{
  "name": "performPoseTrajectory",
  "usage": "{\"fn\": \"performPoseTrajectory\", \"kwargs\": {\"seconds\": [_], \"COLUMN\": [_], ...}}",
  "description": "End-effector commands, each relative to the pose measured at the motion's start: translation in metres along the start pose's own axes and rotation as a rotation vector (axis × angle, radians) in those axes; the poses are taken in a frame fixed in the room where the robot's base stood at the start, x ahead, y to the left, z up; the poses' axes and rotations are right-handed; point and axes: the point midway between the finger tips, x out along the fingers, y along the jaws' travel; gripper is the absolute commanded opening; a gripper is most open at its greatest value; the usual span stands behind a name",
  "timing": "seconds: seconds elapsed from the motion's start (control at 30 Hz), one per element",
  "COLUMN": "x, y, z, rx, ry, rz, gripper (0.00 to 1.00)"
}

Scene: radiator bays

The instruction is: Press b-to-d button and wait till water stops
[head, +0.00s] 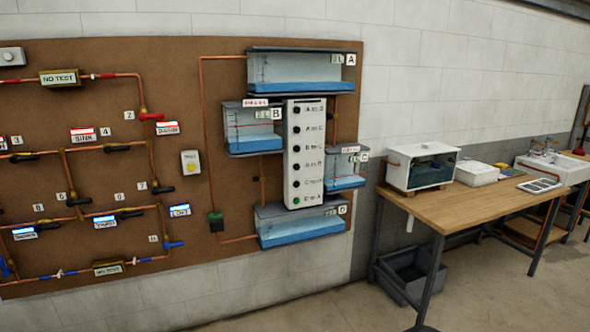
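A white button panel (304,185) hangs upright on the brown board among four clear tanks. It has a column of dark round buttons with small labels, too blurred to tell the b-to-d one surely; the lowest button (295,197) looks green. Tank B (240,117), left of the panel, holds a blue layer of water below a red line. Tank D (263,225), at the bottom, holds blue water. Tank C (345,163), at right, holds some blue water. My gripper is not in view.
Copper pipes with labelled valves (152,116) cover the board's left part. A wooden table (450,208) stands at right with a white-framed box (421,168) on it. A grey bin (408,275) sits under it. Floor (345,310) before the board's right part looks clear.

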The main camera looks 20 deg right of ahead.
Motion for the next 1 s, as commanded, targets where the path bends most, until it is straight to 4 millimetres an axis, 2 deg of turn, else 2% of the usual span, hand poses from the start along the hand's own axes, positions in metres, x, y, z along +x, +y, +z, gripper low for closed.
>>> {"fn": "performPoseTrajectory", "kwargs": {"seconds": [0.47, 1.0], "x": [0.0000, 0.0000], "y": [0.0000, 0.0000], "z": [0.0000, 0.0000], "rx": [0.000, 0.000], "ry": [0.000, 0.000], "rz": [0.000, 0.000], "gripper": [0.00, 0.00]}}
